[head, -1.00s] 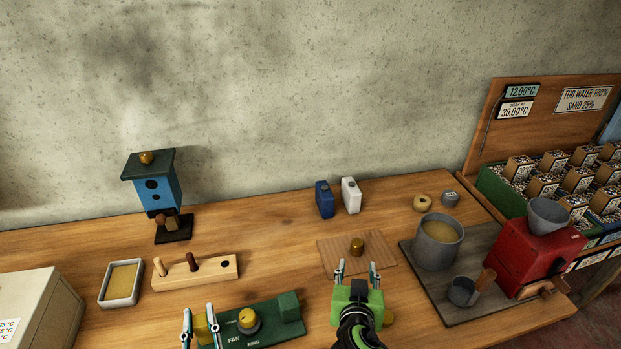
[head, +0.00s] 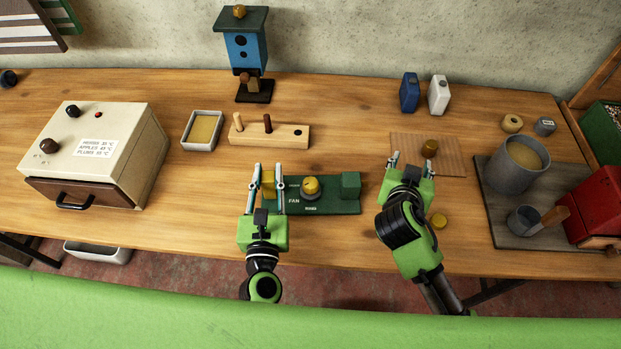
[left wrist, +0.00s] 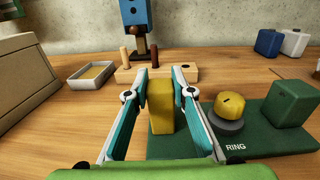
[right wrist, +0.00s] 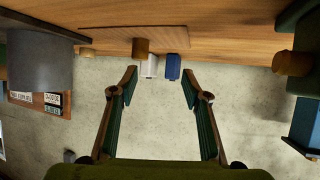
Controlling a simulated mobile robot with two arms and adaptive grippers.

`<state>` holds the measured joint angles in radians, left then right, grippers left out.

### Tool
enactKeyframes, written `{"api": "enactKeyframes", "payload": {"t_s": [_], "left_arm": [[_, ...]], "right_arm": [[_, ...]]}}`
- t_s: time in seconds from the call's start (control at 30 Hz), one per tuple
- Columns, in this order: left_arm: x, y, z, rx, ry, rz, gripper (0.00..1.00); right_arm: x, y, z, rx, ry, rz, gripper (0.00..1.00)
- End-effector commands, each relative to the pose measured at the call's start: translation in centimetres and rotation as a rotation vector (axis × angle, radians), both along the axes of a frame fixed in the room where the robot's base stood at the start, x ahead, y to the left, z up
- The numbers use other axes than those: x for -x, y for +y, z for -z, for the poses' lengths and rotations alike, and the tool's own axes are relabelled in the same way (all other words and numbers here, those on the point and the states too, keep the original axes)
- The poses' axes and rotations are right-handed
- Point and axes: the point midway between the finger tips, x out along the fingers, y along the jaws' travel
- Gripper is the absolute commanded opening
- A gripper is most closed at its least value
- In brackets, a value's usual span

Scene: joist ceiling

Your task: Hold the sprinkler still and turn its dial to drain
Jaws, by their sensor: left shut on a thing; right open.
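The sprinkler is a green base (head: 335,207) on the bench, with a yellow block at its left end (left wrist: 161,108) and a green block at its right (head: 350,184). Its yellow dial (head: 311,186) sits on a grey collar between them; the dial also shows in the left wrist view (left wrist: 229,105). FAN and RING labels are readable; "drain" is not, and the dial's setting is unclear. My left gripper (head: 267,172) is shut on the yellow block, one finger on each side. My right gripper (head: 411,160) is open and empty, right of the sprinkler.
A wooden peg block (head: 270,135) and a tray (head: 201,131) stand behind the sprinkler. A wooden board with a brass knob (head: 430,148) is near my right gripper. A grey pot (head: 513,165) stands further right. Bench between the cream box (head: 95,150) and sprinkler is clear.

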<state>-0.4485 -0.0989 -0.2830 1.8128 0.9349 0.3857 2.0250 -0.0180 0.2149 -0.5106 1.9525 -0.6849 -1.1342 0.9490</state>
Motion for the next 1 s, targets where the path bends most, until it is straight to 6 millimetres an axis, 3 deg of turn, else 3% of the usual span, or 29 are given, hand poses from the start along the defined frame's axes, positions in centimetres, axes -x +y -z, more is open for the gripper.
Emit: {"api": "enactKeyframes", "payload": {"t_s": [0.1,0.23,0.5,0.73,1.0], "left_arm": [[0.0,0.0,-0.1,0.000,-0.001,0.000,0.00],[0.0,0.0,-0.1,0.000,-0.001,0.000,0.00],[0.0,0.0,-0.1,0.000,-0.001,-0.001,0.00],[0.0,0.0,-0.1,0.000,-0.001,-0.001,0.00],[0.0,0.0,0.0,0.000,-0.001,-0.001,0.00]], "right_arm": [[-2.1,4.3,0.0,0.016,0.096,-0.123,0.43],[-3.4,9.3,0.0,0.068,0.222,-0.302,0.43],[-3.4,18.6,-1.3,0.257,0.454,-0.746,0.43],[-1.1,23.2,-3.7,0.488,0.626,-1.154,0.43],[2.6,24.4,-7.6,0.774,0.811,-1.618,0.43]]}}
